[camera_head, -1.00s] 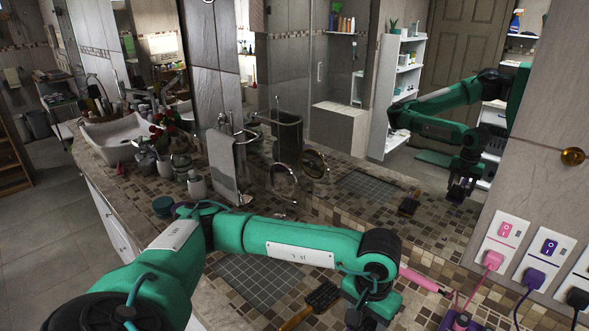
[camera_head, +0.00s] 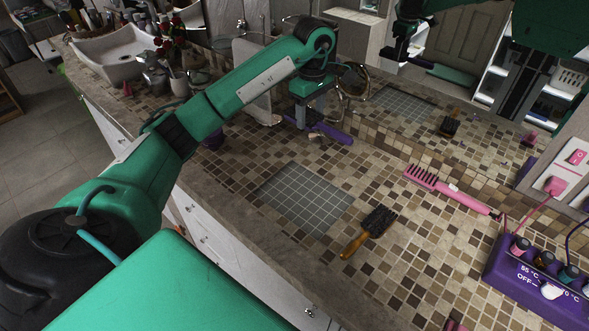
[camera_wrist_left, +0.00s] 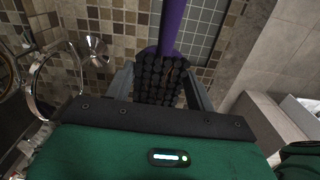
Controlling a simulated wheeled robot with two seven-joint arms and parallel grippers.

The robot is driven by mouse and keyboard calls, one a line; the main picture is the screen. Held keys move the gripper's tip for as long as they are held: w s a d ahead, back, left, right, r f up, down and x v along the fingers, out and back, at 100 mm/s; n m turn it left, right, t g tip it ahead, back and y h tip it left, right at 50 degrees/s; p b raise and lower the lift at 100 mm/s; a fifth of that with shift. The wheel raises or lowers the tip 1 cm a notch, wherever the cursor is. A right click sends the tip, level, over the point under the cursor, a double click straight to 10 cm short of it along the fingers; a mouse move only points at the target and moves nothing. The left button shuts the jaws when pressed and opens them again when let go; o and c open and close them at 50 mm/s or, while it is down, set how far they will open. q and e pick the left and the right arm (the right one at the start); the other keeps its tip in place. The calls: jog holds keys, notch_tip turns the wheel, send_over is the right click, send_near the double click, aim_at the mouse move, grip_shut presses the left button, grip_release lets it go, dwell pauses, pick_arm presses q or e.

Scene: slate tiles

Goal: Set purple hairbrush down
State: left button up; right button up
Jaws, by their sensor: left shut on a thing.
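The purple hairbrush (camera_head: 334,132) is at the back of the counter in the head view, partly hidden by my left gripper (camera_head: 311,122). In the left wrist view its purple handle (camera_wrist_left: 172,28) points up the picture, away from me, and its black bristles (camera_wrist_left: 160,80) lie between my fingers (camera_wrist_left: 161,88). My left gripper is shut on the bristled head. I cannot tell whether the brush touches the counter. A grey tiled mat (camera_head: 304,198) lies flat in front of it and also shows behind the handle in the wrist view (camera_wrist_left: 207,25). My right gripper is not in view.
A wooden brush (camera_head: 370,231) lies right of the mat. A pink brush (camera_head: 447,189) with a cord lies near the mirror wall. A purple box (camera_head: 540,278) with sockets stands at right. A round mirror (camera_head: 354,82) stands behind my gripper. The mat is clear.

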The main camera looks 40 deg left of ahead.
pick_arm(q)
jog(key=shift+a+f, duration=0.1)
jog(key=shift+a, duration=0.2)
jog(key=p, duration=0.4)
send_over(306, 178)
notch_tip(306, 178, down, 14)
jog(key=shift+w+f+p, duration=0.1)
jog(key=shift+f+p, duration=0.2)
jog(key=shift+f, duration=0.65)
notch_tip(306, 178, down, 3)
jog(key=shift+f+p, duration=0.2)
jog(key=shift+p, duration=0.35)
jog(key=shift+f, duration=0.1)
jog(key=shift+f, duration=0.15)
jog(key=o, duration=1)
